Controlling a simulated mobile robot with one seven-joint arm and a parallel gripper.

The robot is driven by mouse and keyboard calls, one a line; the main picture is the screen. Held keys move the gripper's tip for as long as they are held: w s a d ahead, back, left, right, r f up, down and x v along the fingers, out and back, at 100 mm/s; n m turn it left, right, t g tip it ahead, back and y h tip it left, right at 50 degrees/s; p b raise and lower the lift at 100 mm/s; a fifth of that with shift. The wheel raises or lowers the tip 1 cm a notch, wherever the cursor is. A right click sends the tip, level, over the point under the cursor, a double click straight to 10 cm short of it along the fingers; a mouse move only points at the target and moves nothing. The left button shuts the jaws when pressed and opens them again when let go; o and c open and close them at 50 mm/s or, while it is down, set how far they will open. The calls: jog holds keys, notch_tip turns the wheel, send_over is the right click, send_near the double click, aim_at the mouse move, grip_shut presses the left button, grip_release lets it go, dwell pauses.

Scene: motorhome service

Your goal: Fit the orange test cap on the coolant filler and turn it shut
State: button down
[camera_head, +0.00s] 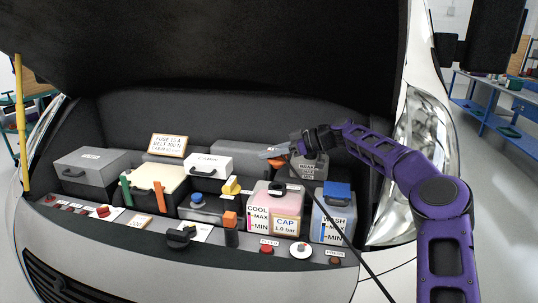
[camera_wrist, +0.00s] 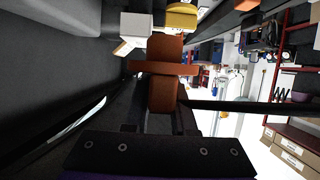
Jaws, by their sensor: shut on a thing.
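The orange test cap (camera_wrist: 163,85) is between my gripper's fingers in the wrist view, with a wide cross bar. My gripper (camera_head: 275,152) is shut on it, pointing left above the engine bay in the head view, where the orange cap (camera_head: 275,162) shows just under the fingers. The coolant tank (camera_head: 262,200) is pinkish, labelled COOL with MAX and MIN marks, and stands below and in front of the gripper. A dark part at its filler (camera_head: 280,187) shows on top; whether it is open is too small to tell. The cap is held clear of the tank.
A blue-capped washer tank (camera_head: 331,215) stands right of the coolant tank, and a brake reservoir (camera_head: 312,170) behind. A black handled cap (camera_head: 181,236) lies on the front ledge. A thin black line (camera_head: 360,250) crosses the front right. The raised hood (camera_head: 220,60) hangs overhead.

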jog(key=b, duration=0.5)
send_over(270, 185)
jog(key=shift+w+f, duration=0.15)
jog(key=shift+f, duration=2.75)
jog(key=shift+b, duration=0.4)
jog(key=shift+f, duration=0.15)
jog(key=shift+f+b, duration=1.55)
jog(key=c, duration=0.7)
grip_release()
jog(key=shift+o, duration=0.2)
